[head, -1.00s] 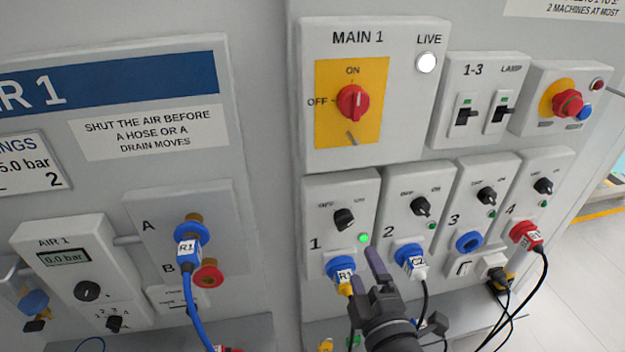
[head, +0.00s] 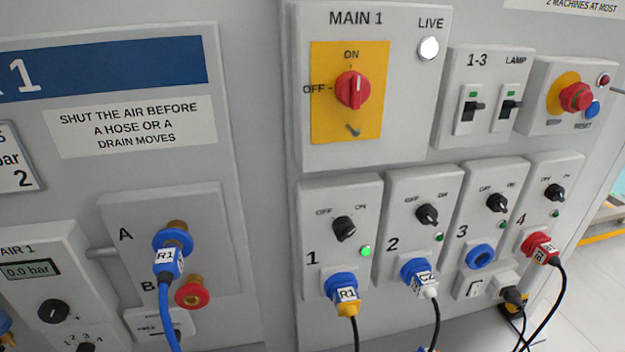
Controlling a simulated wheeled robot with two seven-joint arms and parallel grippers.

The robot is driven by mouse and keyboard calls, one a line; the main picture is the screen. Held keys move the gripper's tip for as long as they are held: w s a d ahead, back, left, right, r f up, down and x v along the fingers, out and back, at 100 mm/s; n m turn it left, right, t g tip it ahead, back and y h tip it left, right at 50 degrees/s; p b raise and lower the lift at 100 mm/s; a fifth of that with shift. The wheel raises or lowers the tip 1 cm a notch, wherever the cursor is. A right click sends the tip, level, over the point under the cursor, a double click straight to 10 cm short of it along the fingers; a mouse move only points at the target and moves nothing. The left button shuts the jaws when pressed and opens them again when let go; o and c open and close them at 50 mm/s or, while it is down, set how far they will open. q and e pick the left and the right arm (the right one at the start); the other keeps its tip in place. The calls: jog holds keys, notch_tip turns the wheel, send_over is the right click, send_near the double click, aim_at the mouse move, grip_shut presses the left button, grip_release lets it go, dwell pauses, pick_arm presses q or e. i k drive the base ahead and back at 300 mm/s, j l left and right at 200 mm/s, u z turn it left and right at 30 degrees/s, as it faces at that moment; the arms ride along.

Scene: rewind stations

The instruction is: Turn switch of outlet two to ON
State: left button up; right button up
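Outlet two (head: 394,272) is on the wall panel, marked "2". Its black rotary switch (head: 427,214) sits between the labels OFF on the left and ON on the right, and it looks turned to the OFF side. The small lamp (head: 439,237) beside it is dark green and unlit. A blue socket (head: 412,269) below holds a plug tagged C2 (head: 425,282) with a black cable. No gripper is in view.
Outlet three's blue socket (head: 480,257) is empty. Outlet four holds a red plug (head: 540,247). The MAIN 1 red switch (head: 352,90) and lit LIVE lamp (head: 429,48) are above. Nothing blocks the outlet switches.

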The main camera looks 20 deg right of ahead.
aim_at(426, 214)
jog(key=k+z, duration=0.1)
jog(key=z, duration=1.3)
jog(key=k+j, duration=0.05)
